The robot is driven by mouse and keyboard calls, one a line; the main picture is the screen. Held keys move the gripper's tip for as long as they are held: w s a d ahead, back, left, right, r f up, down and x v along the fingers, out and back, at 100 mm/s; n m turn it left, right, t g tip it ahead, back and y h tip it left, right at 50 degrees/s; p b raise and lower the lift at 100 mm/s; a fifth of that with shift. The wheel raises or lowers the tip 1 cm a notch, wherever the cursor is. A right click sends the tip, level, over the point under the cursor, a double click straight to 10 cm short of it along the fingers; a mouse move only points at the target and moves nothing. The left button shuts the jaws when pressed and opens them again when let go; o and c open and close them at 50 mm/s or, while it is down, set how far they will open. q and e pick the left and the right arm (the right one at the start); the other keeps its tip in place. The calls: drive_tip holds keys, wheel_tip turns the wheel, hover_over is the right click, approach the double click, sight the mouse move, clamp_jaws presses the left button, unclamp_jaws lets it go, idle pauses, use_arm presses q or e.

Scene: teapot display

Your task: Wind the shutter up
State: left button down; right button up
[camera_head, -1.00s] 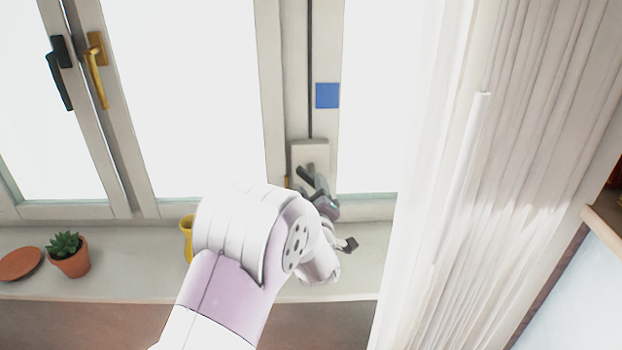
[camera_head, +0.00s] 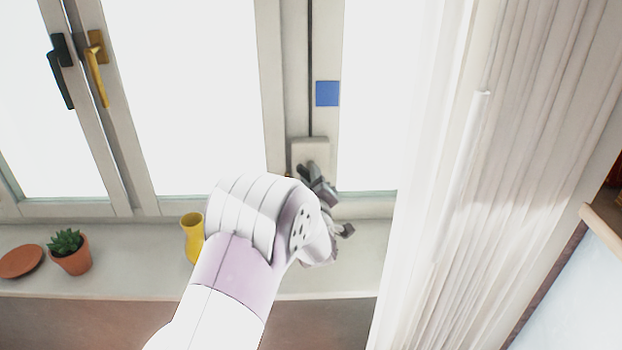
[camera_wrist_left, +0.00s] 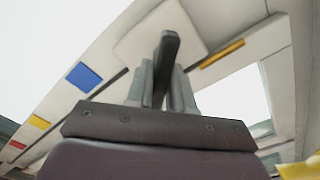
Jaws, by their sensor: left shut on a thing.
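The winder is a pale box (camera_head: 310,146) low on the window post, with a thin dark line (camera_head: 310,70) running straight up from it. My left gripper (camera_head: 316,178) is at the front of this box. In the left wrist view the grey fingers (camera_wrist_left: 162,88) are shut on the dark crank handle (camera_wrist_left: 168,50), which stands out in front of the pale box (camera_wrist_left: 137,42). My wrist and fingers hide most of the crank in the head view. A blue square (camera_head: 327,94) sits on the post above the box. My right gripper is not in view. The glass is bright and bare.
A yellow vase (camera_head: 193,236) stands on the sill beside my left arm. A potted succulent (camera_head: 69,251) and terracotta saucer (camera_head: 21,261) are further left. A white curtain (camera_head: 520,150) hangs at right. Black (camera_head: 60,72) and yellow (camera_head: 96,68) window handles are at upper left.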

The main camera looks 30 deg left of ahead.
use_arm(q)
drive_tip(key=m, duration=0.3)
drive_tip(key=shift+m, duration=0.4)
drive_tip(key=m, duration=0.3)
drive_tip(key=shift+d+m, duration=0.1)
drive_tip(key=shift+m, duration=0.3)
drive_tip(key=m+p, duration=0.1)
drive_tip(key=m, duration=0.3)
drive_tip(key=shift+r, duration=0.1)
drive_tip(key=m+p, duration=0.1)
drive_tip(key=m, duration=0.4)
drive_tip(key=shift+w+d, duration=0.1)
drive_tip(key=m+p, duration=0.1)
drive_tip(key=m, duration=0.2)
drive_tip(key=shift+m+p, duration=0.3)
drive_tip(key=shift+p, duration=0.1)
drive_tip(key=m+p, duration=0.1)
drive_tip(key=m, duration=0.3)
drive_tip(key=shift+m+p, duration=0.3)
drive_tip(key=shift+p, duration=0.05)
drive_tip(key=m+p, duration=0.1)
drive_tip(key=m, duration=0.3)
drive_tip(key=shift+f+p, duration=0.2)
drive_tip(key=shift+p, duration=0.2)
drive_tip(key=shift+f+m+p, duration=0.15)
drive_tip(key=shift+m+p, duration=0.55)
drive_tip(key=shift+m, duration=1.5)
